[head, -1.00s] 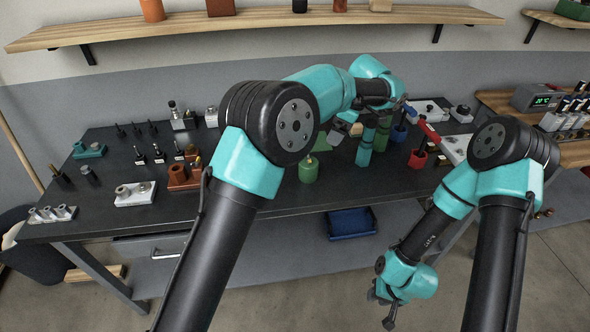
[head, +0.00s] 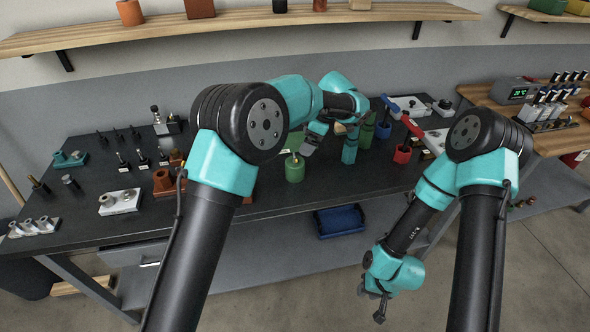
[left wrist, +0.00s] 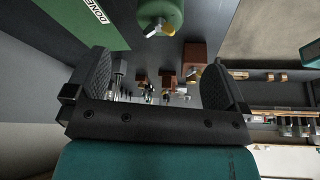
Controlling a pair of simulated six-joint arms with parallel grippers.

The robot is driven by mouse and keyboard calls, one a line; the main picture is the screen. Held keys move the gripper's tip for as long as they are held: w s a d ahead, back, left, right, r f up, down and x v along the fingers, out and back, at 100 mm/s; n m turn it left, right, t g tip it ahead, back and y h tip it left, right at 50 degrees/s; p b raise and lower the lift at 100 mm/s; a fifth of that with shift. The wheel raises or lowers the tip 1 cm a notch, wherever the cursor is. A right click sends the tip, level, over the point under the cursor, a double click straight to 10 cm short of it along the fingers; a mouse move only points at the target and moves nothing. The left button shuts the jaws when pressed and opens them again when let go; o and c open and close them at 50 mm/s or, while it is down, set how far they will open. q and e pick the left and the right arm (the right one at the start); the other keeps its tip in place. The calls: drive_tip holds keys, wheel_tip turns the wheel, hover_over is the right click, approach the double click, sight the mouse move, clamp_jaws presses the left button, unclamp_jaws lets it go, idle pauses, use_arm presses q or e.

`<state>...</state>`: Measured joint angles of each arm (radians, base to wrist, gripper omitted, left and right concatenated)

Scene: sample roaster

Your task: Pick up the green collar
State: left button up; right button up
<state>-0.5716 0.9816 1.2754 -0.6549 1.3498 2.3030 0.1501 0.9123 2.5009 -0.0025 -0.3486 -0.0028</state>
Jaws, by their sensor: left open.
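A green round piece (head: 294,168) with a small pin on top stands near the table's front edge; I take it for the green collar. It also shows at the top of the left wrist view (left wrist: 160,14), cut by the frame edge. My left gripper (head: 308,146) is just beyond and to the right of it in the head view, partly hidden by its own arm. In the left wrist view its two dark fingers (left wrist: 155,85) are wide apart with nothing between them. My right gripper (head: 375,300) hangs low in front of the table; its fingers are too small to judge.
A green panel marked DONE (left wrist: 85,22) is close by in the left wrist view. Red (head: 402,153) and blue (head: 383,130) cups stand to the right. Brown holders (head: 163,181) and a white block (head: 120,202) are on the left. A blue bin (head: 340,221) sits below.

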sight(295, 160)
use_arm(q)
drive_tip(key=shift+x, duration=2.7)
drive_tip(key=shift+a, duration=0.1)
drive_tip(key=shift+x, duration=2.6)
drive_tip(key=shift+w, duration=0.1)
drive_tip(key=shift+c, duration=0.4)
drive_tip(key=c, duration=1.2)
